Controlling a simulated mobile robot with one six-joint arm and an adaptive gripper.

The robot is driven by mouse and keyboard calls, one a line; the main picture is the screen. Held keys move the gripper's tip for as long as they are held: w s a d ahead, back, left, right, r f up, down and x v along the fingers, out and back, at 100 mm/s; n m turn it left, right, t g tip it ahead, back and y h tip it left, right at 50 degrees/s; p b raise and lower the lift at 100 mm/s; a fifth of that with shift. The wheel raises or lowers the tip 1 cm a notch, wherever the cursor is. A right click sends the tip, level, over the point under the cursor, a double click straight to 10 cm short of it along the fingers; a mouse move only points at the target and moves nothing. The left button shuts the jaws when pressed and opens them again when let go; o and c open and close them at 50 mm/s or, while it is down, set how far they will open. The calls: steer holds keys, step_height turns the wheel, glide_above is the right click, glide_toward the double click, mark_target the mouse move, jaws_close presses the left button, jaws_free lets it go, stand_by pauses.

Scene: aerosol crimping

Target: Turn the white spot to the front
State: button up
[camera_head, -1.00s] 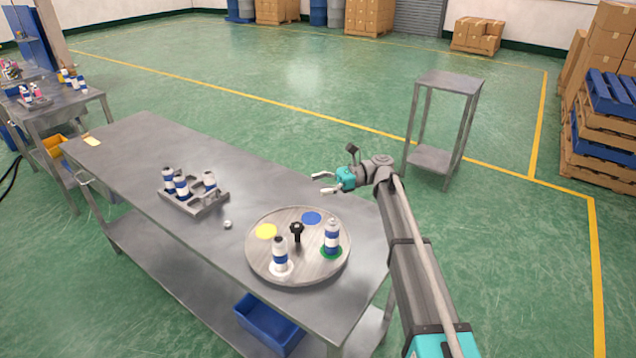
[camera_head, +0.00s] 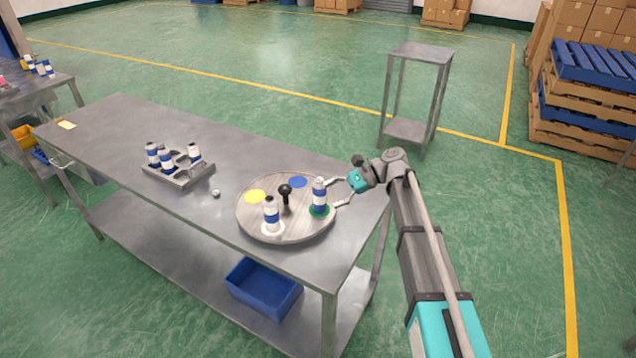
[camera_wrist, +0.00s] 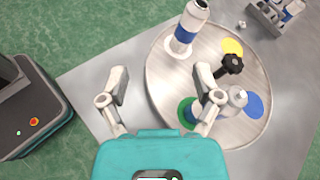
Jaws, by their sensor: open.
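The round turntable (camera_head: 250,228) lies on the metal table and has a black knob (camera_head: 286,192) at its centre. The white spot (camera_head: 264,230) is at the front left of the disc, under a blue-and-white can (camera_head: 271,213). The green spot (camera_head: 326,211) is at the right, under a second can (camera_head: 319,194). The yellow spot (camera_head: 255,196) is at the left and the blue spot (camera_head: 298,182) at the back. My gripper (camera_head: 340,191) is open and empty at the turntable's right edge, near the can on green. The wrist view shows the knob (camera_wrist: 231,64) ahead of its right finger.
A grey tray (camera_head: 182,180) with several cans stands left of the turntable, with a small silvery piece (camera_head: 215,193) between them. A blue bin (camera_head: 262,290) sits on the shelf below. A tall metal stand (camera_head: 420,54) is behind. The table's left part is mostly clear.

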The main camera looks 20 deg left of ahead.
steer(key=s+d+f+n+t+h+b, duration=0.2)
steer(key=d+f+b, duration=0.3)
steer(key=d+f, duration=0.4)
steer(key=s+d+f+n+t+h+b, duration=0.2)
steer(key=d+f, duration=0.7)
steer(key=d, duration=1.1)
steer(key=s+d+f+n+t+h+b, duration=0.2)
steer(key=s+d+f+t+h+b, duration=0.2)
steer(key=d+f+b, duration=0.5)
steer(key=s+d+f+h, duration=0.1)
steer(key=s+d+h, duration=0.1)
steer(key=d, duration=0.4)
steer(key=shift+s+n+t, duration=0.15)
steer(key=shift+n+t, duration=0.25)
steer(key=shift+f, duration=0.1)
steer(key=c, duration=0.3)
steer(key=shift+d, duration=0.1)
steer(key=shift+c, duration=0.2)
